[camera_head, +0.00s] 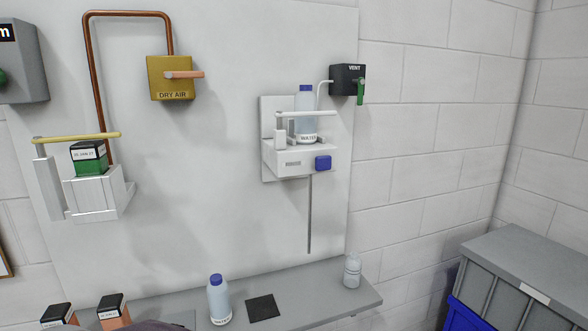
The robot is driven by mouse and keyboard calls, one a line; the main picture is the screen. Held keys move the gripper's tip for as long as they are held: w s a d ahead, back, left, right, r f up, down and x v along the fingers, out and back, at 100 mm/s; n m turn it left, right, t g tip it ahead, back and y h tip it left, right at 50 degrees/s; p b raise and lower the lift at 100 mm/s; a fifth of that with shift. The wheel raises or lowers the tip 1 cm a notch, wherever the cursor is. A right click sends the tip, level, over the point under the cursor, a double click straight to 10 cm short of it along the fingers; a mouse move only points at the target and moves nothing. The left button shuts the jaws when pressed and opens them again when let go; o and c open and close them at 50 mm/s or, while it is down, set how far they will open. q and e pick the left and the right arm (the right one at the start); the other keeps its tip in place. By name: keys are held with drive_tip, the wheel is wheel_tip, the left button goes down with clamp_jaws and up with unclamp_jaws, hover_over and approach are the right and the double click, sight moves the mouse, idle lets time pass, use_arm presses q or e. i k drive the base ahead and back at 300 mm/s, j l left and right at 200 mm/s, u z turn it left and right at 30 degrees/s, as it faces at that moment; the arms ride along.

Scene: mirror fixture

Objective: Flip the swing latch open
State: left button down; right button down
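Two swing bars show on the wall panel, and I cannot tell which is the task's latch. A yellow bar (76,137) lies across the left white holder (96,196), just above a black-and-green box (89,158). A pale bar (305,114) sits on a post of the right white holder (290,158) and crosses in front of a blue-capped water bottle (306,100). Both bars look roughly horizontal. Neither of my grippers is in view.
A yellow DRY AIR box (170,78) with a copper lever and a black VENT box (347,79) with a green handle are on the wall. The grey shelf (330,302) below holds a blue-capped bottle (218,300), a black pad (263,307) and a clear bottle (352,271).

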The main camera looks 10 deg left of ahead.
sight(39, 141)
drive_tip(key=u, duration=1.75)
